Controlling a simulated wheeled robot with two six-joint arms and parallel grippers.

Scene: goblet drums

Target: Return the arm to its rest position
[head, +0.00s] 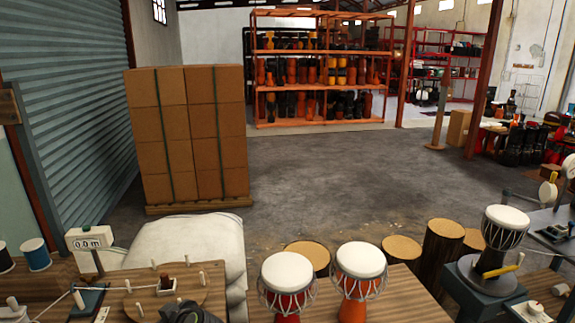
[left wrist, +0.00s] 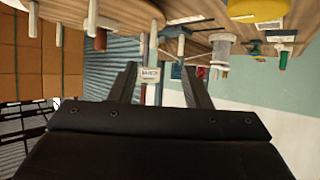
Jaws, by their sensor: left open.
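My left gripper (left wrist: 162,78) shows in the left wrist view with its two dark fingers apart and nothing between them. In the head view a dark part of my left arm shows at the bottom edge, over the wooden bench (head: 222,289) on the left. Most of that arm is hidden below the frame. My right arm and gripper are in neither view.
A red goblet drum (head: 288,300) and an orange one (head: 353,312) stand on the bench at front centre. Upright pegs (head: 139,309), a counter box (head: 89,239) and spools (head: 37,256) are at left. A third drum (head: 497,243) is at right. Open floor (head: 330,180) lies beyond.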

